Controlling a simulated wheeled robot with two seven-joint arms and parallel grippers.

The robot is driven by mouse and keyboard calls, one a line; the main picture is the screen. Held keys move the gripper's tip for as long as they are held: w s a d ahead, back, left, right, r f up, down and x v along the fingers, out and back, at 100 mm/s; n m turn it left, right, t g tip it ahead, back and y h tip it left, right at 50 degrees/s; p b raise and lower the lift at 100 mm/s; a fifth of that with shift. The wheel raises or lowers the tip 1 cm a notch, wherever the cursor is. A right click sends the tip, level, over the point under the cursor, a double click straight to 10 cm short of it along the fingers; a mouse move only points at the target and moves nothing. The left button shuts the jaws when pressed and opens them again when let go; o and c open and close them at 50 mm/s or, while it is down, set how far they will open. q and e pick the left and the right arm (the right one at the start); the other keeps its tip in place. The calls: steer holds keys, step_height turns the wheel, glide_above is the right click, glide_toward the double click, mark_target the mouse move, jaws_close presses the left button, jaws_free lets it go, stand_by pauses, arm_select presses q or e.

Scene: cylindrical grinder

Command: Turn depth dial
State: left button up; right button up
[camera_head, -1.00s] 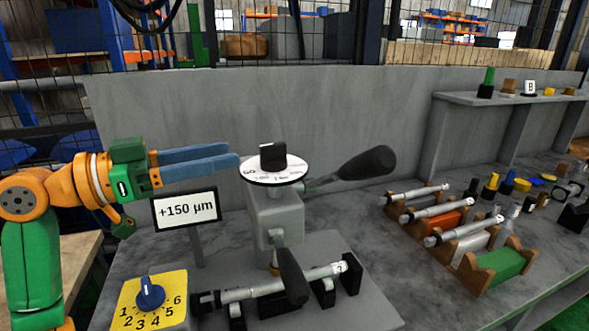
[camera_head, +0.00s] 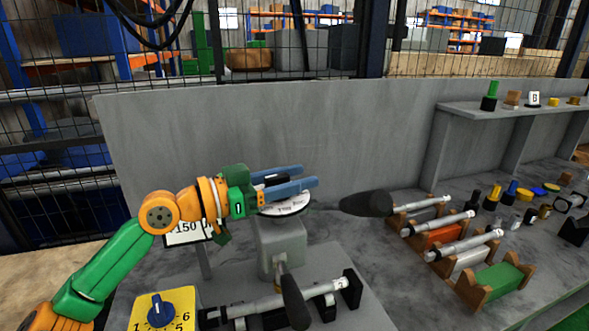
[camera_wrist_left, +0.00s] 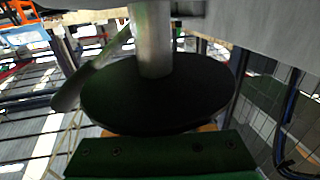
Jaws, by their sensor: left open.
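The white dial disc (camera_head: 288,208) sits on the grey grinder head (camera_head: 280,248) in the head view. Its black knob (camera_head: 277,179) shows only partly, between the two blue fingers. My left gripper (camera_head: 306,177) is open, with its fingers on either side of the knob just above the disc; I cannot tell whether they touch it. The wrist view shows the disc's dark underside (camera_wrist_left: 160,95) and its grey post (camera_wrist_left: 151,40); the fingers are hidden there. My right gripper is not in view.
A lever with a black grip (camera_head: 367,204) extends right of the dial. A yellow plate (camera_head: 181,300) with a blue knob stands front left. A metal workpiece (camera_head: 262,305) lies in the front fixture. Several shafts rest on stands at right. A grey wall (camera_head: 330,120) rises behind.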

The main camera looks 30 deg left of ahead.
arm_select(q)
jaws_close()
